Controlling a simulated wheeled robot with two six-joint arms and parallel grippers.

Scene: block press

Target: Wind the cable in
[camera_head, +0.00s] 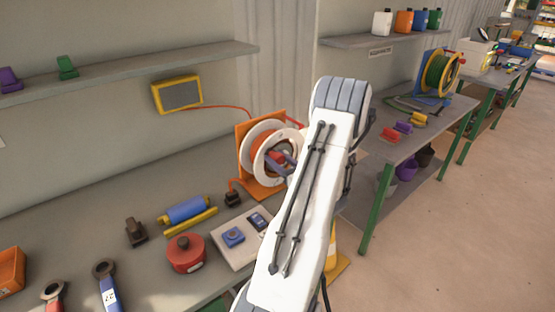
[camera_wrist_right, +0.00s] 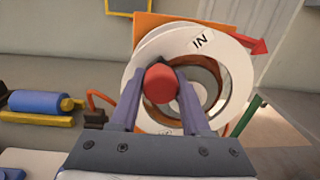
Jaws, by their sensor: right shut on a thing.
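The cable reel is a white drum (camera_head: 257,134) on an orange stand (camera_head: 243,160) at the middle of the bench. Its flange (camera_wrist_right: 146,60) is marked "IN" in the right wrist view, and a red arrow (camera_wrist_right: 250,44) sticks out at the upper right. My right gripper (camera_head: 284,157) is shut on the reel's red knob (camera_wrist_right: 160,84), at the front of the drum. The orange cable (camera_head: 229,107) runs from the yellow-framed box (camera_head: 178,94) on the wall towards the reel. A dark plug (camera_head: 232,198) stands at the stand's foot. My left gripper is not in view.
A red round canister (camera_head: 186,253), a blue roller (camera_head: 187,210) and a pale board (camera_head: 224,243) with blue parts lie on the bench at front left. A shelf (camera_head: 130,72) runs above. A second bench (camera_head: 410,140) stands at right, past a gap.

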